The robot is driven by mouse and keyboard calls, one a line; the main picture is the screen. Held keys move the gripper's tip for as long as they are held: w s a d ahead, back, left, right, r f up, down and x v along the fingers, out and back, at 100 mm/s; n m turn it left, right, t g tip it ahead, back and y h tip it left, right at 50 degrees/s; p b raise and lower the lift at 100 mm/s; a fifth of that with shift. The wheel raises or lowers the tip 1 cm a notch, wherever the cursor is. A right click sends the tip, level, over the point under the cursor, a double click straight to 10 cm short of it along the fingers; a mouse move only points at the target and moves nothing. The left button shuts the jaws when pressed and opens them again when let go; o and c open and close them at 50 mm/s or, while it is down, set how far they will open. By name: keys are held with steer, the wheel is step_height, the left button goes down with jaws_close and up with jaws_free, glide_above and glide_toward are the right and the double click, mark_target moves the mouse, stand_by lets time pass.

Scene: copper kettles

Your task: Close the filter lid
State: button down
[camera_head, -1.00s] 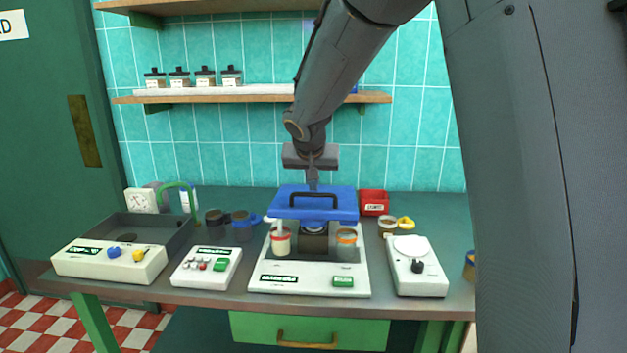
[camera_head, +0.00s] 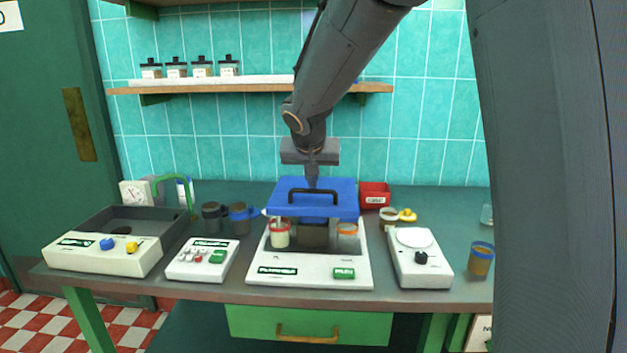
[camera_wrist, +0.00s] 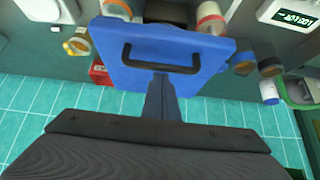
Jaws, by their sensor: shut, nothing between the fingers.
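The blue filter lid (camera_head: 322,202) with a black handle (camera_head: 313,192) sits over the white filter machine (camera_head: 308,268). It lies nearly flat above a dark block (camera_head: 313,234) and two cups, one with a red rim (camera_head: 279,237) and one with an orange rim (camera_head: 347,231). Whether it is fully seated cannot be told. My gripper (camera_head: 312,181) is shut and empty, pointing down at the back of the lid, behind the handle. In the wrist view the closed fingers (camera_wrist: 161,84) reach the lid's (camera_wrist: 150,75) rear edge; contact cannot be told for certain.
A grey sink-like unit (camera_head: 122,223) and a button panel (camera_head: 202,259) stand left. A scale (camera_head: 419,262), a red bin (camera_head: 374,195) and a blue-rimmed cup (camera_head: 481,260) are right. Dark cups (camera_head: 213,216) stand behind the panel. A shelf (camera_head: 250,90) with jars hangs behind.

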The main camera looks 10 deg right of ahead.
steer(key=shift+s+f, duration=0.25)
steer(key=shift+f, duration=0.25)
steer(key=s+a+r, duration=0.1)
steer(key=s+r, duration=0.3)
steer(key=r, duration=0.7)
steer(key=s+d+f+n+g+y, duration=0.2)
steer(key=s+f+g, duration=0.4)
steer(key=s+f, duration=2)
steer(key=shift+s+f+n+g, duration=0.2)
steer(key=shift+s+n+g, duration=0.2)
steer(key=shift+s+n, duration=0.4)
